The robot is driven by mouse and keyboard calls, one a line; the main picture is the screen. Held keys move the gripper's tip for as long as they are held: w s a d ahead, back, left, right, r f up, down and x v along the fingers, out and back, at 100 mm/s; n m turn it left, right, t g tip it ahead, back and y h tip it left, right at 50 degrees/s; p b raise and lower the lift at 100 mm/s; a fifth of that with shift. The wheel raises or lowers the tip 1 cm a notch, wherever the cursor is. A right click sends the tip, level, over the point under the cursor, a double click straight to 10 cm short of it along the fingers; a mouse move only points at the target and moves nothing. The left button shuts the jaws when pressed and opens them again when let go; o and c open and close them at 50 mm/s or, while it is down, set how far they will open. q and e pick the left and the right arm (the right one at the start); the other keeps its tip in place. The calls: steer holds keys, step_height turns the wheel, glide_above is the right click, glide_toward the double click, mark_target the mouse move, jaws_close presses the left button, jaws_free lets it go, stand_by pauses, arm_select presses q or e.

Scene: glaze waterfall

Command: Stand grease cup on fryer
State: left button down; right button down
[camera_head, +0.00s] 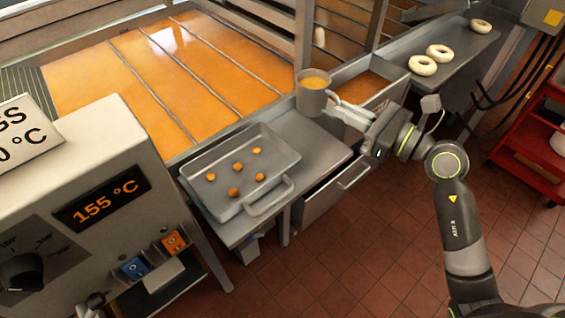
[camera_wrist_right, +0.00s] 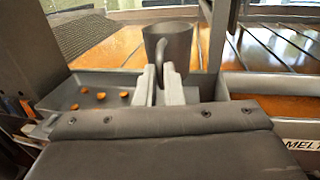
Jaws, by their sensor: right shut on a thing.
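The grease cup (camera_head: 312,98) is a grey mug with orange-yellow liquid inside, upright near the fryer's front right corner. My right gripper (camera_head: 340,110) is shut on its handle; the wrist view shows the handle between the two fingers (camera_wrist_right: 160,85) and the cup body (camera_wrist_right: 172,42) beyond. I cannot tell whether the cup's base touches a surface. The fryer (camera_head: 222,119) is a wide vat of orange oil crossed by thin bars. A small grey piece at the bottom left edge of the head view may be part of my left gripper (camera_head: 92,306); its fingers are not clear.
A grey tray (camera_head: 280,142) with several small brown pieces sits on the front shelf (camera_head: 322,148). A trough of orange liquid (camera_head: 368,88) lies right of the cup. White rings (camera_head: 422,66) rest on the back right counter. A control box (camera_head: 90,150) reads 155 °C.

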step_height(320, 180, down, 5)
steer(key=shift+w+a+f, duration=0.1)
steer(key=shift+a+f, duration=0.05)
arm_select(q)
steer(key=shift+s+a+f, duration=0.15)
steer(key=shift+a+f, duration=0.1)
steer(key=shift+a, duration=0.3)
arm_select(e)
steer(key=shift+f, duration=2.25)
steer(key=shift+f+b, duration=0.15)
steer(key=shift+b, duration=0.2)
steer(key=c, duration=1.6)
jaws_free()
arm_select(q)
steer(key=shift+d+f, duration=0.1)
steer(key=shift+f, duration=0.05)
arm_select(e)
steer(key=shift+o, duration=0.2)
